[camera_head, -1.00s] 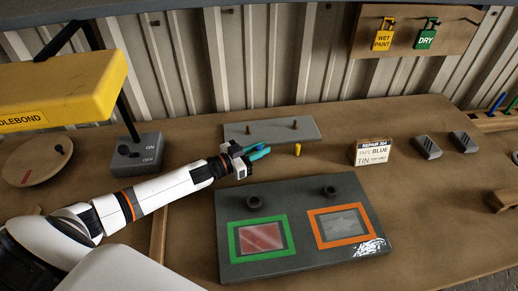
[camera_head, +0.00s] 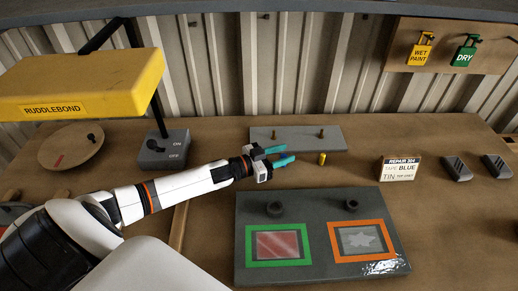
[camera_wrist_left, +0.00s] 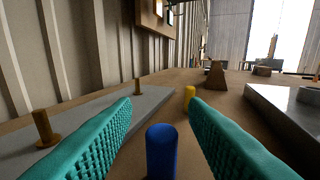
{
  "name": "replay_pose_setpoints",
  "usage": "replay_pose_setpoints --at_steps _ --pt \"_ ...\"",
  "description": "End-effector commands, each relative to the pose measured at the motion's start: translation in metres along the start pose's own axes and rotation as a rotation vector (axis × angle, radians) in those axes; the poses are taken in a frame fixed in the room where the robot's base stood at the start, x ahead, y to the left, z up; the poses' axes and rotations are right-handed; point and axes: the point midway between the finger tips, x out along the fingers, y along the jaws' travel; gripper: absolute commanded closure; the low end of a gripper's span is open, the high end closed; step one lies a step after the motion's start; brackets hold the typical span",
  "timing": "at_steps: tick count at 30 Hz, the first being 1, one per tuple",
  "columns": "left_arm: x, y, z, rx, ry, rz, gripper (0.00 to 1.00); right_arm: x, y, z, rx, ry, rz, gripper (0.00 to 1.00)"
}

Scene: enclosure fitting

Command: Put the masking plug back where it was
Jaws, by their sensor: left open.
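My left gripper (camera_head: 283,155) is open just in front of the grey plate, its teal fingers pointing right. In the left wrist view its fingers (camera_wrist_left: 160,135) stand on either side of a short blue cylindrical plug (camera_wrist_left: 162,150), upright, with visible gaps on both sides. The head view does not show this blue plug clearly. A yellow plug (camera_head: 322,158) stands on the table a little beyond the fingertips; it also shows in the left wrist view (camera_wrist_left: 189,95). I cannot tell from the frames which one is the masking plug. My right gripper is not in view.
The grey plate (camera_head: 298,140) carries two brass pegs. A dark panel (camera_head: 320,236) with two black rings and green and orange framed windows lies in front. A repair box (camera_head: 400,169) stands right, a switch box (camera_head: 163,150) left. Table between yellow plug and box is clear.

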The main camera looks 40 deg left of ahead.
Motion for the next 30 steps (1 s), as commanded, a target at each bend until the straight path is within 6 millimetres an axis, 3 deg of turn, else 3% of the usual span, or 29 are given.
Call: replay_pose_setpoints --at_steps 6,15,21,30 --pt "-0.048 -0.002 -0.007 -0.003 0.01 -0.001 0.6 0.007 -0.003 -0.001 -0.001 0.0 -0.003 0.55" --pt "-0.096 -0.001 -0.005 -0.001 0.008 0.0 0.6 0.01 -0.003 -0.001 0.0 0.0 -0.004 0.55" --pt "-0.109 -0.001 -0.004 -0.002 0.005 -0.001 0.6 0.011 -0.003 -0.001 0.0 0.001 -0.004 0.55" --pt "-0.112 -0.001 -0.003 -0.001 0.004 -0.001 0.6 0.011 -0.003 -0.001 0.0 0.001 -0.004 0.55"
